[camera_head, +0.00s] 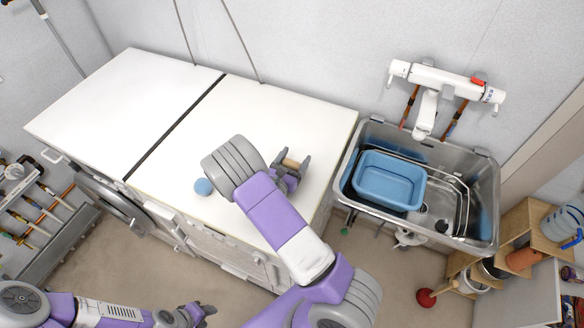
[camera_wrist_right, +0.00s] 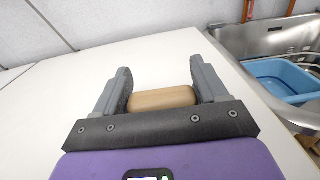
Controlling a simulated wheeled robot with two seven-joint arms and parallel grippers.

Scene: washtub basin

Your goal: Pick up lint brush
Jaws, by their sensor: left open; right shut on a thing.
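The lint brush (camera_head: 291,163) shows as a small tan wooden piece between the fingers of my right gripper (camera_head: 290,168), over the right part of the white worktop. In the right wrist view the lint brush (camera_wrist_right: 161,98) lies crosswise between the two grey fingers of the right gripper (camera_wrist_right: 160,92), which are shut on its ends. Whether it touches the worktop I cannot tell. My left gripper (camera_head: 199,312) is open and empty, low at the bottom of the head view, in front of the washing machines and away from the worktop.
The white worktop (camera_head: 130,85) is mostly clear; a small blue round object (camera_head: 203,187) is near its front edge. To the right is a metal sink (camera_head: 480,185) with a blue basin (camera_head: 390,181) in it, under a white tap (camera_head: 428,100). A wooden shelf (camera_head: 530,225) stands at far right.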

